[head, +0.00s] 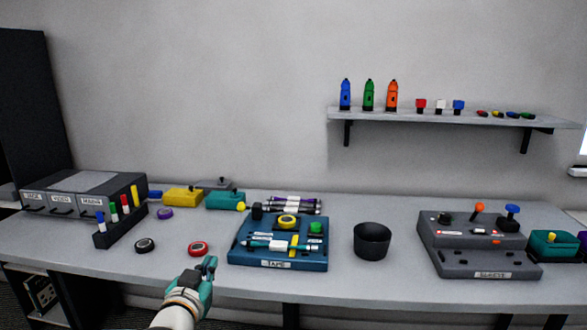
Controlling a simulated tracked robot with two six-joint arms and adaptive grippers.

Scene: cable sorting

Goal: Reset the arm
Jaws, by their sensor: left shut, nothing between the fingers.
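My left gripper (208,268) comes in from the bottom left and is shut and empty, at the front edge of the table. It is in front of and below the red tape roll (198,248), apart from it as far as I can tell. A blue tape board (240,257) lies to its right, holding a yellow roll (288,222) and several small tools. My right gripper is not in view.
A black tape roll (145,245) and a marker rack (122,233) stand to the left, by a labelled drawer box (75,185). A black cup (372,240) and grey board (480,262) stand right. A shelf (450,119) hangs above. The table (200,278) is clear between them.

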